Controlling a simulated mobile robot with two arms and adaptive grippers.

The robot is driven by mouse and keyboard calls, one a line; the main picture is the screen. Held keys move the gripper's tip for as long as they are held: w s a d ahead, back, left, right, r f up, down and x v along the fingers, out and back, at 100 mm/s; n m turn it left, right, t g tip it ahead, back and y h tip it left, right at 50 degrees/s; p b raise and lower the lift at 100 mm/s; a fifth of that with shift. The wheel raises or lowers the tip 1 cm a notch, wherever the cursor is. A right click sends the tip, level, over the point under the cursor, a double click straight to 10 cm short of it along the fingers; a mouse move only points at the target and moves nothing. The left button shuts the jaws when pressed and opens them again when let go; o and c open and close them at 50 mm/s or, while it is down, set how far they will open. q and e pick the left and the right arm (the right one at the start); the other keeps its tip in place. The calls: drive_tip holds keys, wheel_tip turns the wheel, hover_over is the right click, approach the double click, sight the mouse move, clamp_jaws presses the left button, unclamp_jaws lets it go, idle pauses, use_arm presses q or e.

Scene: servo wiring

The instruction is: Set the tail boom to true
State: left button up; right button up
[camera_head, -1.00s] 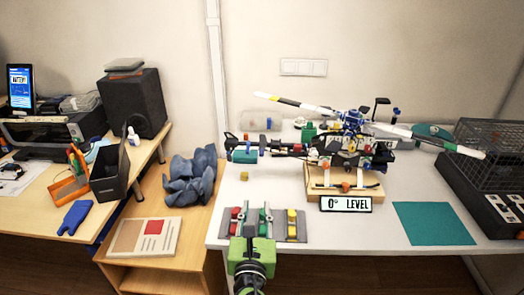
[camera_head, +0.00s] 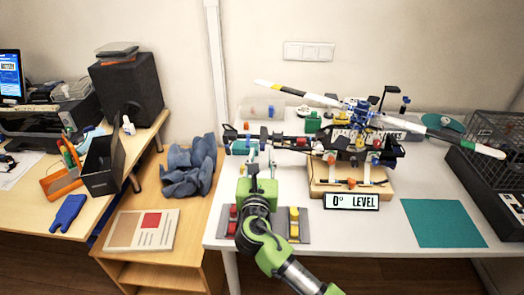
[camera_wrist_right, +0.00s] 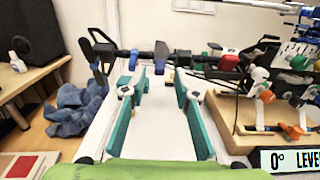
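The model helicopter (camera_head: 355,125) sits on a wooden stand (camera_head: 330,191) on the white table, with a plate reading "0° LEVEL" (camera_head: 351,201) in front. Its dark tail boom (camera_head: 290,143) extends left and carries a blue part (camera_head: 264,136). The boom also crosses the right wrist view (camera_wrist_right: 200,58). My right gripper (camera_head: 258,158) is in front of the boom's left part. In the wrist view its teal fingers (camera_wrist_right: 160,82) are spread wide with nothing between them, and the boom shows beyond their tips. Contact cannot be told. My left gripper is not in view.
A grey tool mat (camera_head: 304,230) with red and yellow items lies at the table's front, partly hidden by my right arm. A teal mat (camera_head: 443,223) and a wire cage (camera_head: 492,148) are at right. Blue cloth (camera_head: 190,168) lies on the lower shelf at left.

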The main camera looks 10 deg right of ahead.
sight(262, 150)
drive_tip(key=shift+x, duration=1.1)
drive_tip(key=shift+w+d, duration=0.1)
drive_tip(key=shift+w, duration=0.35)
drive_tip(key=shift+c, duration=0.4)
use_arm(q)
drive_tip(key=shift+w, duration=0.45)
use_arm(e)
clamp_jaws()
wheel_tip(262, 150, up, 3)
drive_tip(key=g+y+p, duration=0.1)
drive_tip(key=g+p, duration=0.2)
drive_tip(key=p, duration=1.2)
drive_tip(key=shift+f, duration=0.2)
drive_tip(key=shift+f+p, duration=0.2)
drive_tip(key=shift+p, duration=0.5)
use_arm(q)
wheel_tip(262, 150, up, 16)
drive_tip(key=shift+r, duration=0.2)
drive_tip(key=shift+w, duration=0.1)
